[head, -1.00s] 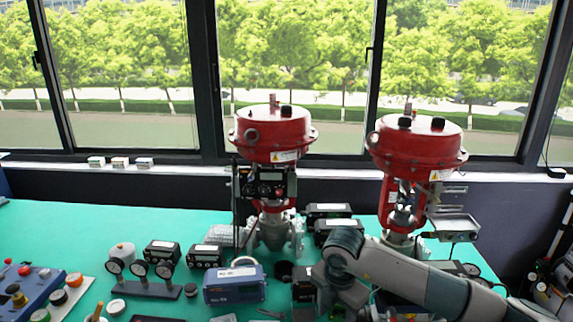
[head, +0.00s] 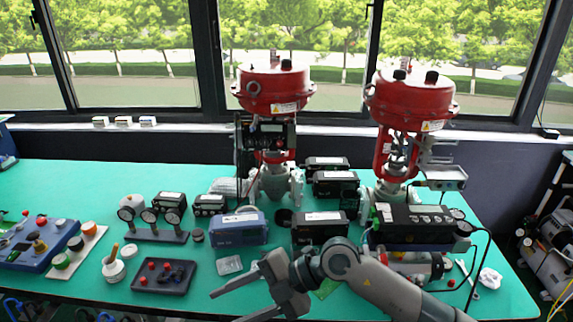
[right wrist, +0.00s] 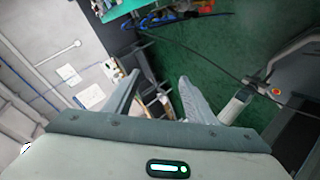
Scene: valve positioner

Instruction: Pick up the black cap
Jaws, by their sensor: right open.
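A small black cylindrical piece (head: 197,235) stands on the green bench right of the gauge block in the head view. A black round piece (head: 283,216) lies right of the blue box. I cannot tell for sure which of them is the black cap. My right gripper (head: 224,306) is open and empty near the bench's front edge, its fingers pointing left, in front of and apart from both pieces. In the right wrist view the open fingers (right wrist: 160,76) have nothing between them. My left gripper is not in view.
A blue box (head: 238,230), a gauge block (head: 157,235) and a black tray with red knobs (head: 163,277) stand near the gripper. A clear bag (head: 229,265) lies on the bench. Two red valve actuators (head: 275,90) (head: 408,100) stand behind.

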